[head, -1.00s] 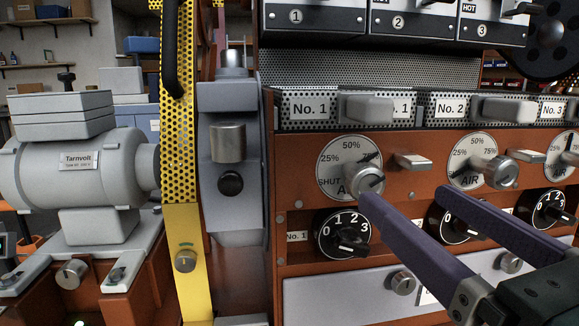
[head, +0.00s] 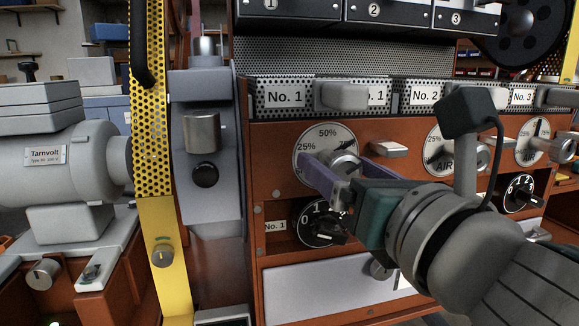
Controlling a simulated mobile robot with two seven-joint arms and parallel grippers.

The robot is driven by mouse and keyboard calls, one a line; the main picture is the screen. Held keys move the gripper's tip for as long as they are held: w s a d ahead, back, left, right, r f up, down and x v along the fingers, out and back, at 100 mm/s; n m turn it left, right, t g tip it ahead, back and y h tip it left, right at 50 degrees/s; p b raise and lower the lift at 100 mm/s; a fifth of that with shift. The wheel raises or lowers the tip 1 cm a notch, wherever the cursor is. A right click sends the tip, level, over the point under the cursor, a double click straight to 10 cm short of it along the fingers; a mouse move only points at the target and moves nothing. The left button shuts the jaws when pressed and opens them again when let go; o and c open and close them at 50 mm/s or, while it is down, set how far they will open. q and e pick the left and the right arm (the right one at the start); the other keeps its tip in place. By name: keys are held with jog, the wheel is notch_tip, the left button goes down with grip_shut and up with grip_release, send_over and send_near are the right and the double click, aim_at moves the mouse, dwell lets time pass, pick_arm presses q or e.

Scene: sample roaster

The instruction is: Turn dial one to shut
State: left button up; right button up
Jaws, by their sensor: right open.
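Dial one is the round white air dial (head: 312,143) under the No. 1 label, with marks at 25% and 50% showing. Its metal knob (head: 344,162) sticks out at the centre. My right gripper (head: 330,160) is open at the dial, with one purple finger across the lower left of the face beside the knob. The SHUT mark and lower face are covered by the gripper. My left gripper is not in view.
A black numbered dial (head: 320,224) sits just below, partly behind my right gripper. A grey lever (head: 389,149) juts out to the right of dial one, and a grey handle (head: 345,96) above it. A second air dial (head: 440,138) is further right.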

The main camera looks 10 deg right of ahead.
grip_shut()
dwell(0.6)
